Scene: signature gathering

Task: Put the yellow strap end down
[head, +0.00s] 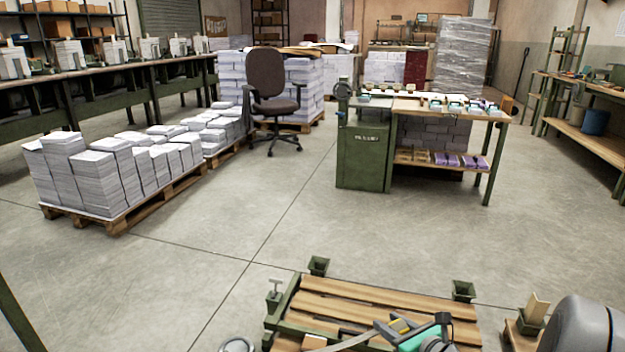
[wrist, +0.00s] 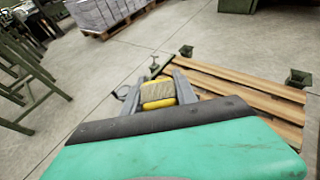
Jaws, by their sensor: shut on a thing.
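The yellow strap end (wrist: 158,104) sits between the two grey fingers of my gripper (wrist: 158,88) in the wrist view, with a greyish band across its middle. My gripper is shut on it. In the head view my gripper (head: 396,329) is at the bottom edge, over the slatted wooden top, and a bit of the yellow strap end (head: 400,325) shows between its fingers. A grey band (head: 347,341) runs from there down to the left. Whether the strap end touches the slats I cannot tell.
The slatted wooden top (head: 375,294) has a green frame with small green corner sockets (head: 318,265). A grey rounded machine part (head: 580,325) stands at the right. A pallet of paper stacks (head: 110,180) and a green cabinet (head: 363,155) stand farther off, with open floor between.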

